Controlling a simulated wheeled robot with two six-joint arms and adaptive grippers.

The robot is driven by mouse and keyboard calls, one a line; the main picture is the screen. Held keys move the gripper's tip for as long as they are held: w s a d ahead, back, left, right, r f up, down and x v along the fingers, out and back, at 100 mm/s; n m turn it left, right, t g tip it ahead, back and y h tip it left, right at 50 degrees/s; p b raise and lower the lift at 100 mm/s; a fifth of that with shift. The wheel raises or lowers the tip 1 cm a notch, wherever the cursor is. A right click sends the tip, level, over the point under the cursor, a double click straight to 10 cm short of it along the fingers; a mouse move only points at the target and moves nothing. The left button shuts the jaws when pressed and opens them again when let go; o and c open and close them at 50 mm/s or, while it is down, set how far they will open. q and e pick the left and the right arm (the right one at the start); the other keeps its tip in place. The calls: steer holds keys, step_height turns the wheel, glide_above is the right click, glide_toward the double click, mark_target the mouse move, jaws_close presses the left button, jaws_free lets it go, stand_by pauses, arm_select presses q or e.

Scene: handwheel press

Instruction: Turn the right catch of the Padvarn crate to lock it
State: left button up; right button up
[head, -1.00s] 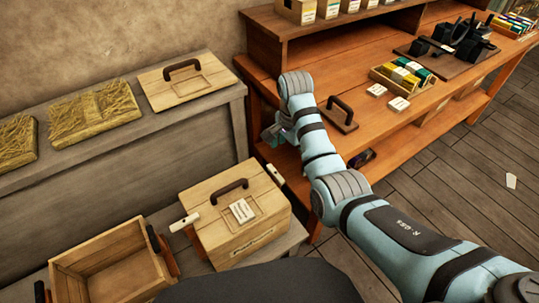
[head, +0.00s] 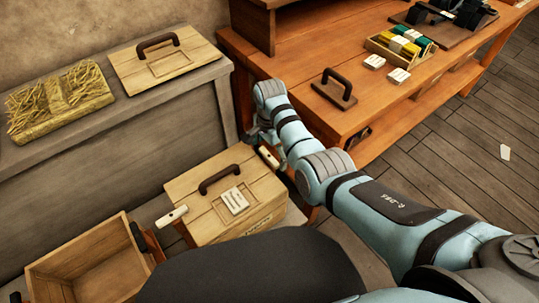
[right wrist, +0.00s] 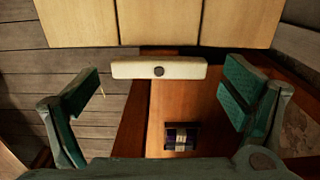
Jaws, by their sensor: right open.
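The Padvarn crate (head: 245,230) is a pale wooden box with its lid on. The lid has a dark handle (head: 220,179) and a white label card (head: 234,201). The right catch (head: 269,157) is a white bar at the crate's right side. In the right wrist view the catch (right wrist: 130,70) lies crosswise below the planks, with a dark round pivot at its middle. The left catch (head: 172,216) sticks out on the left side. My right gripper (right wrist: 160,105) is open and empty, its fingers spread either side of the catch, apart from it. My left gripper is out of view.
An open empty wooden crate (head: 65,262) stands left of the Padvarn crate. A grey bench behind holds a straw bundle (head: 60,100) and a loose lid (head: 165,75). An orange workbench (head: 300,80) stands close on the right, near my right arm.

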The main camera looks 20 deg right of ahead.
steer(key=shift+s+r, duration=0.1)
steer(key=shift+c, duration=0.5)
steer(key=c, duration=1.1)
steer(key=shift+o, duration=0.2)
